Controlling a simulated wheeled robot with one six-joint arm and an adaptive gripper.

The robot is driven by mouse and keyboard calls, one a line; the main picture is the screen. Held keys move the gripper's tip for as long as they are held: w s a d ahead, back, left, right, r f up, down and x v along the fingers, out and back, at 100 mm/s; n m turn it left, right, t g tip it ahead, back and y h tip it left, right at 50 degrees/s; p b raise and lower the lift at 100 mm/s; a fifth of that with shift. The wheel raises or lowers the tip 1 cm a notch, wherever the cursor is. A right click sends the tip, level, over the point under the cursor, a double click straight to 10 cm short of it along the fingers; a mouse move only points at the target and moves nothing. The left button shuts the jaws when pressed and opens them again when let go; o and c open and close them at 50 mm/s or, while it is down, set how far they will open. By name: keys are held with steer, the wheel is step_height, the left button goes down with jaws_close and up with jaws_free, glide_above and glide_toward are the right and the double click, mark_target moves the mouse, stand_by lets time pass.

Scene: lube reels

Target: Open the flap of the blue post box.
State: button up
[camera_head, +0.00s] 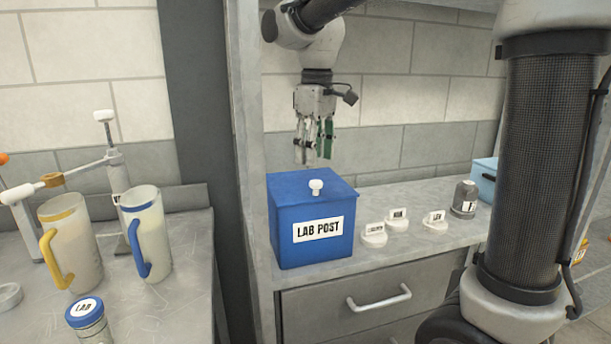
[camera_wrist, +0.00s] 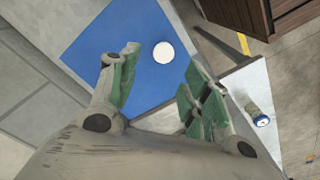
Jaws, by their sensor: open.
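The blue post box (camera_head: 285,237) stands on the grey counter, with a "LAB POST" label on its front. Its top flap (camera_head: 290,186) lies flat and closed, with a white knob (camera_head: 316,187) near the front edge. My gripper (camera_head: 315,155) is open and empty above the box, pointing down, apart from the flap. In the wrist view the blue flap (camera_wrist: 95,50) lies below my open gripper (camera_wrist: 155,82). The white knob (camera_wrist: 163,52) shows beyond the fingertips, roughly between the two fingers in that picture.
Small white labelled discs (camera_head: 374,236) and a grey labelled jar (camera_head: 464,200) stand right of the box. A light blue box (camera_head: 484,178) is farther right. Jugs (camera_head: 145,235) stand on the left counter. A grey upright panel (camera_head: 250,150) is close to the box's left.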

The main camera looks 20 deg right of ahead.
mark_target(316, 181)
step_height(316, 181, up, 2)
steer(key=shift+r+n, duration=0.1)
steer(key=shift+n, duration=0.3)
steer(key=shift+s+d+f, duration=0.15)
steer(key=shift+s+f, duration=0.15)
steer(key=shift+s, duration=0.05)
step_height(316, 181, down, 8)
steer(key=shift+r, duration=0.25)
jaws_close()
